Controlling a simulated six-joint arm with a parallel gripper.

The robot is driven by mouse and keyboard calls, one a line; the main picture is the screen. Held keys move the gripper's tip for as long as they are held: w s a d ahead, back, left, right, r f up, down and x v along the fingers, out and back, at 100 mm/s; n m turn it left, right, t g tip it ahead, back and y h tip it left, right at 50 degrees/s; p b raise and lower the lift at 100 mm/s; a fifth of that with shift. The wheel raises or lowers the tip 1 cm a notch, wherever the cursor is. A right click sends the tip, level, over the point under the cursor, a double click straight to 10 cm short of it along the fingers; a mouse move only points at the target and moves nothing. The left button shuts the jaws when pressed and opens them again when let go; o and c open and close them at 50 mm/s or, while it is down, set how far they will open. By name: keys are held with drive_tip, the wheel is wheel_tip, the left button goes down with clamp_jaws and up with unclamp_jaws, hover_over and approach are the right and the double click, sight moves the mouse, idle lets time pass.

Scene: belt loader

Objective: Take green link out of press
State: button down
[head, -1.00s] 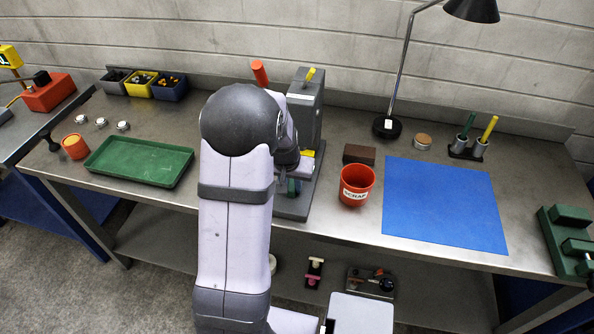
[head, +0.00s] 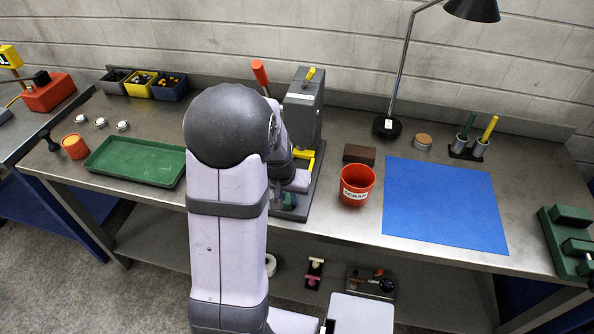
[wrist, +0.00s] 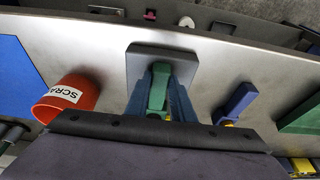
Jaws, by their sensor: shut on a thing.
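The press (head: 304,112) stands on the bench, a grey column with a red-handled lever (head: 260,73) and a grey base plate, which also shows in the wrist view (wrist: 138,60). In the wrist view my gripper (wrist: 160,90) is shut on the green link (wrist: 158,86), which sits between its two blue fingers over the front part of the base plate. In the head view the link is a small green patch (head: 290,199) low beside my wrist, and my arm hides much of the press front. I cannot tell whether the link touches the plate.
The orange scrap cup (head: 356,186) stands right of the press, with a brown block (head: 359,154) behind it and a blue mat (head: 440,205) beyond. The green tray (head: 130,162) lies to the left. A blue upright piece (wrist: 234,103) stands between press and tray in the wrist view.

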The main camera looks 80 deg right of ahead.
drive_tip(key=shift+a, duration=1.65)
drive_tip(key=c, duration=1.6)
unclamp_jaws()
wheel_tip(320, 180, up, 6)
drive_tip(key=p, duration=0.5)
